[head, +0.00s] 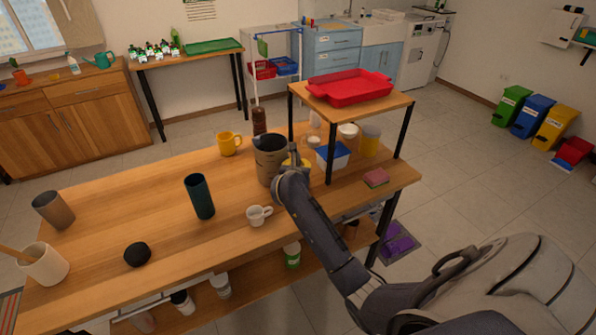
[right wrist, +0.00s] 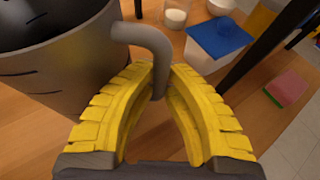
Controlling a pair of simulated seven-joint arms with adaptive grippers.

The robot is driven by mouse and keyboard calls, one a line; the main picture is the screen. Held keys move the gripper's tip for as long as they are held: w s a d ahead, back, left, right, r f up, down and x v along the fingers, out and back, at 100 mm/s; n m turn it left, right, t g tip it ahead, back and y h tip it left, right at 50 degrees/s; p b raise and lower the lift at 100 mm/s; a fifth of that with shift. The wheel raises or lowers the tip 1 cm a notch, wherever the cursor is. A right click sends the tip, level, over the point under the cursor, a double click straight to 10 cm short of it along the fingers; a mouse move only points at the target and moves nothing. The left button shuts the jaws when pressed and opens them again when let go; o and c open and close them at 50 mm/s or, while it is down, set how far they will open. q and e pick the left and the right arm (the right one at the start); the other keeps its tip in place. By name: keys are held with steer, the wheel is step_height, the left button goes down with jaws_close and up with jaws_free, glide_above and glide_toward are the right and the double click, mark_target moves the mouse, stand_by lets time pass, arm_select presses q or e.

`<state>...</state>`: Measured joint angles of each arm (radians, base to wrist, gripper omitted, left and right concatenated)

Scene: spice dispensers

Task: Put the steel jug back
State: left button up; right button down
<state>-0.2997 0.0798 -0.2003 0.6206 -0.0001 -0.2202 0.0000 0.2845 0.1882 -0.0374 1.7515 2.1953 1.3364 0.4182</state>
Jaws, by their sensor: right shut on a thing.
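The steel jug (head: 268,165) is a tall grey vessel, upright near the middle of the wooden table, just left of the small raised shelf. In the right wrist view the jug (right wrist: 85,65) fills the upper left, with its curved handle (right wrist: 145,38) reaching down between my yellow fingers. My right gripper (head: 291,163) is at the jug's right side, shut on the handle; the fingers also show in the right wrist view (right wrist: 158,78). I cannot tell whether the jug's base touches the table. My left gripper is not in view.
The raised shelf (head: 395,103) carries a red tray (head: 350,88); a blue-lidded container (head: 333,155) and jars stand under it. The table's left-middle is mostly clear.

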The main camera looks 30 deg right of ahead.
steer(key=shift+f, duration=1.2)
steer(key=c, duration=1.5)
jaws_free()
steer(key=shift+f, duration=0.1)
steer(key=shift+a, duration=0.1)
steer(key=v, duration=1.2)
